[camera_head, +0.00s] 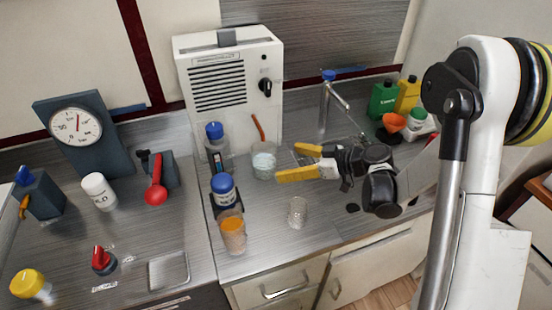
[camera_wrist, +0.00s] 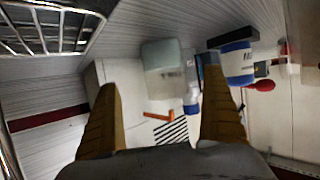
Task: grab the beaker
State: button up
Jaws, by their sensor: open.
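The beaker (camera_head: 264,163) is clear glass with pale contents. It stands upright on the grey counter in front of the white panelled box. An orange-red rod shows above it. In the wrist view the beaker (camera_wrist: 163,62) is ahead, between the lines of my two fingers. My gripper (camera_head: 291,163) has yellow fingers, spread apart and empty. It lies just right of the beaker, pointing left at it, with a small gap in the head view. The wrist view also shows both fingers apart (camera_wrist: 160,85).
A clear cup (camera_head: 297,212) stands in front of my gripper. Left of the beaker stand a blue-capped bottle (camera_head: 215,146), a blue-lidded jar (camera_head: 224,188) and an orange-topped jar (camera_head: 232,232). The white box (camera_head: 228,95) stands behind, a tap (camera_head: 328,105) behind right.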

aim_at(262, 162)
jog(key=b+x, duration=0.1)
jog(key=x, duration=0.2)
jog(key=b+x, duration=0.1)
jog(key=x, duration=0.2)
jog(key=b+x, duration=0.1)
jog(key=x, duration=0.2)
jog(key=shift+s+a+r, duration=0.15)
jog(key=shift+s+a, duration=0.1)
jog(key=shift+a, duration=0.05)
jog(key=shift+r, duration=0.1)
jog(key=c, duration=1.5)
